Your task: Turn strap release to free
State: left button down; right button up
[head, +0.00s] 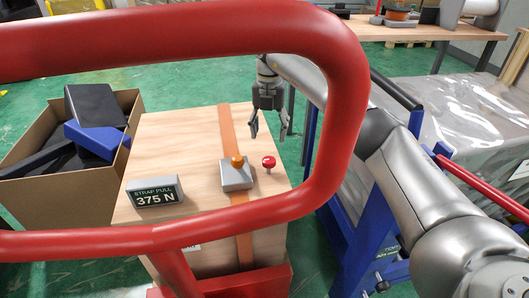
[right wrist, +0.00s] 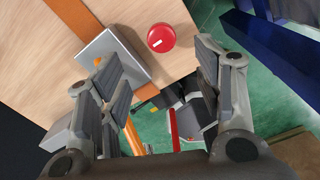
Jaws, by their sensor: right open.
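A red round knob (head: 268,162) stands on the top of a wooden crate (head: 190,135), right of an orange strap (head: 228,135). In the right wrist view the red knob (right wrist: 161,38) has a white mark on its face. A grey block (head: 236,176) with an orange knob (head: 237,161) sits on the strap. My right gripper (head: 269,131) is open and empty, above the crate's far right part, behind the red knob in the picture. In the right wrist view the knob shows beyond the open fingers (right wrist: 158,62), apart from them. My left gripper is not in view.
A sign (head: 154,192) on the crate reads STRAP PULL 375 N. A red tubular frame (head: 335,60) crosses the foreground. A cardboard box (head: 45,195) with dark and blue items stands left. A blue frame (head: 355,225) and a plastic-wrapped load (head: 460,120) are right.

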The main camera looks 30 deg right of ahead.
aim_at(269, 159)
notch_tip(269, 159, down, 10)
jog(key=shift+s+f+b, duration=0.15)
jog(key=shift+f+b, duration=0.05)
jog(key=shift+b, duration=0.65)
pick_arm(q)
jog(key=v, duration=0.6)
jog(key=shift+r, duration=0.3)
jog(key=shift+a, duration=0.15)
pick_arm(e)
jog(key=c, duration=1)
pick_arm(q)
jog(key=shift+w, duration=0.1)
